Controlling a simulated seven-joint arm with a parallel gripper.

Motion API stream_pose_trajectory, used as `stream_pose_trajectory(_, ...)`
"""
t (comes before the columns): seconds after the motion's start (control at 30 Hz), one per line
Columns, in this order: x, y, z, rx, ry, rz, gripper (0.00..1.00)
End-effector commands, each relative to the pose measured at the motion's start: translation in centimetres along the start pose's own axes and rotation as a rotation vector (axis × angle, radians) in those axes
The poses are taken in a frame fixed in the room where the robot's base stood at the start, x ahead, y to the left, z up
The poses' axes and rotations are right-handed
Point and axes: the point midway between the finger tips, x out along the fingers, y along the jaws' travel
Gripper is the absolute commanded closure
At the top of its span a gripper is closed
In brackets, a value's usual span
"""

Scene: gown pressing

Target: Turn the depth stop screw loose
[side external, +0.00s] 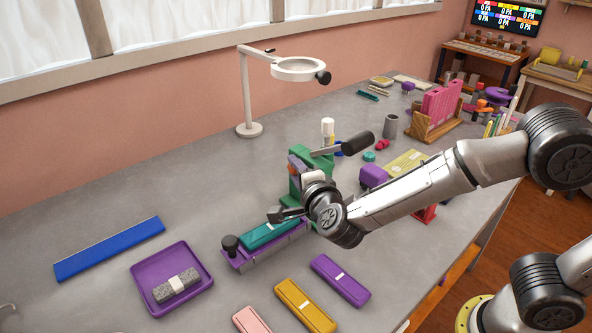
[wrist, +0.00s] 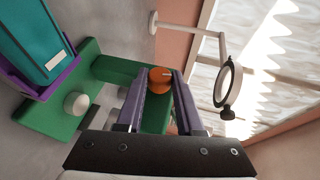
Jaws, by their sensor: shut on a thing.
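The green press (side external: 323,163) stands mid-table with a black-handled lever (side external: 357,143) on top; part of its green body (wrist: 120,72) also shows in the wrist view. An orange round knob (wrist: 159,76), which looks like the depth stop screw, sits at the green body. My gripper (wrist: 161,80) is shut on this knob, one purple-grey finger on each side of it. In the side view my gripper (side external: 296,163) is at the press's near left side, and the knob is hidden there. The knob's turn angle cannot be told.
A teal block (side external: 268,233) lies in a purple holder (side external: 240,262) at the press's foot. A purple tray (side external: 204,287) holds a grey bar. A blue strip (side external: 110,248), yellow block (side external: 305,304) and purple block (side external: 340,280) lie around. A magnifier lamp (side external: 298,68) stands behind.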

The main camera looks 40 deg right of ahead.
Motion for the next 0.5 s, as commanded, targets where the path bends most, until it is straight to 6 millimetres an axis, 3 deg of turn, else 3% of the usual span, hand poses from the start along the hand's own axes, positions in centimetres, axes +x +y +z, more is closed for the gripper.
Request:
stream_pose_trajectory(0.27, 0.01, -0.04, -0.04, -0.005, 0.003, 0.016, 1.00)
stream_pose_trajectory(0.5, 0.10, -0.29, -0.11, -0.054, 0.013, 0.140, 1.00)
